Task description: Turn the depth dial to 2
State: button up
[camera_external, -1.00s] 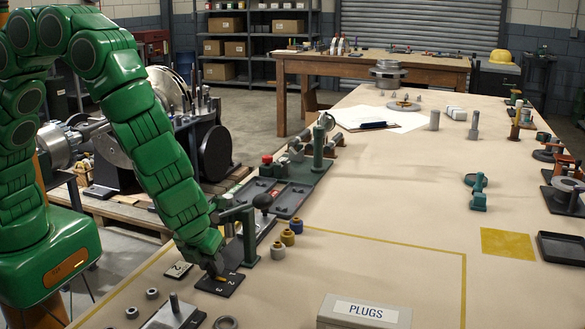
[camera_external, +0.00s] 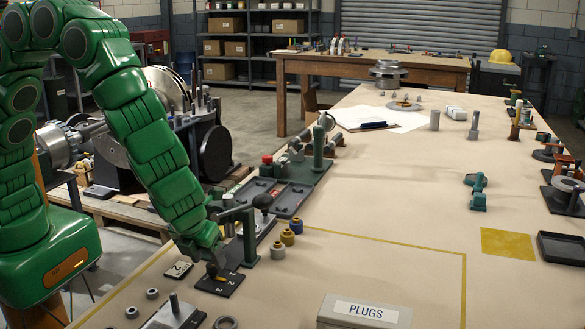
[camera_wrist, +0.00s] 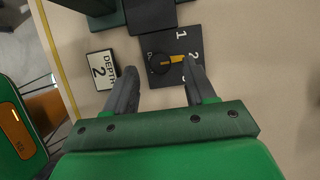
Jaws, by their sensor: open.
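The depth dial is a dark square plate (camera_wrist: 180,43) with a round black knob (camera_wrist: 159,64) and a yellow pointer (camera_wrist: 177,59). In the wrist view the pointer is directed toward the 2; the 1 shows above, and the right finger partly covers the lower numbers. A card (camera_wrist: 102,70) beside the dial reads "DEPTH 2". The dial plate (camera_external: 226,285) and card (camera_external: 178,270) also show in the external view. My gripper (camera_wrist: 159,68) is open, its fingertips on either side of the knob in the wrist view. In the external view my gripper (camera_external: 211,260) is just above the knob.
A green post fixture (camera_external: 249,235) with a black ball knob stands just behind the dial. Several small plugs (camera_external: 288,237) stand to its right. A grey block with a post (camera_external: 174,312) and loose rings lie in front. A PLUGS box (camera_external: 365,312) sits front right.

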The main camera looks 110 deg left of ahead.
jog(key=v, duration=0.5)
jog(key=shift+r, duration=0.15)
jog(key=s+d+r+n+g+h, duration=0.1)
jog(key=s+d+r+n, duration=0.1)
jog(key=s+r+n, duration=0.5)
jog(key=s+d+r+n+h, duration=0.1)
jog(key=s+d+r+n, duration=0.1)
jog(key=s+r, duration=0.5)
jog(key=s+d+r+n+h, duration=0.1)
jog(key=s+d+n, duration=0.2)
jog(key=s, duration=0.6)
jog(key=s+d+r+n+h, duration=0.1)
jog(key=s+d+n, duration=0.3)
jog(key=s, duration=0.6)
jog(key=shift+s+r+n+g+h, duration=0.3)
jog(key=shift+n+g, duration=0.1)
jog(key=shift+n, duration=0.6)
